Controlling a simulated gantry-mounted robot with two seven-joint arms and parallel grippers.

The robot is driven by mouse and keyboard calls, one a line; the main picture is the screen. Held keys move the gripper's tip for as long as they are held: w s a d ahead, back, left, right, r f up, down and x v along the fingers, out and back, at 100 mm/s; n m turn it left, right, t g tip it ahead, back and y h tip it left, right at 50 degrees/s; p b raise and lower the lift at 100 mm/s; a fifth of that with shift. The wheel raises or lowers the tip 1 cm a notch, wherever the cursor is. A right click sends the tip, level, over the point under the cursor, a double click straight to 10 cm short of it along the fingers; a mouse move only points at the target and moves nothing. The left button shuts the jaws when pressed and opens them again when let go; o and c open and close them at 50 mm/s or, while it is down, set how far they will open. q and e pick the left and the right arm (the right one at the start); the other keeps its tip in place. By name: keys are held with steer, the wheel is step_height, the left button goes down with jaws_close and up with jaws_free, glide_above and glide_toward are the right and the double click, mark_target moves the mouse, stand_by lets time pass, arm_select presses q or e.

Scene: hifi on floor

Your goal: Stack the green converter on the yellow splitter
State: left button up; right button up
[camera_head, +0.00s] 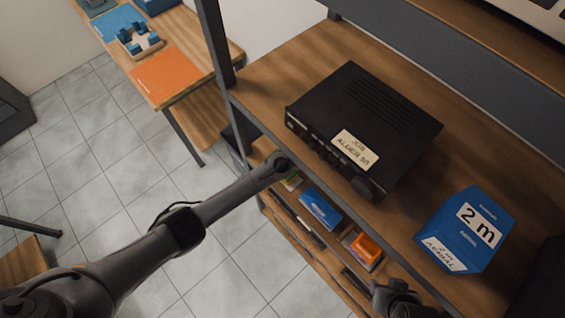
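A small green item (291,181), perhaps the green converter, shows in part on the lower shelf, just past the end of my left arm. The arm hides part of it, and I cannot tell whether it rests on anything. I cannot make out a yellow splitter. My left arm reaches in from the lower left and its visible end stands over the front edge of the shelves. Its gripper is hidden from view. Only a dark part of my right arm shows at the bottom right, without its gripper.
A black hifi unit (395,118) with a paper label and a blue "2 m" box (440,238) stand on the upper shelf (290,65). Below lie a blue box (320,208) and an orange item (366,249). A side table (190,40) holds an orange mat (168,75).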

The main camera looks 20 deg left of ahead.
stand_by(0.3)
arm_select(q)
steer(key=o, duration=1.3)
steer(key=shift+c, duration=0.2)
steer(key=shift+f, duration=0.1)
steer(key=shift+b+v, duration=0.3)
steer(key=shift+v, duration=3.5)
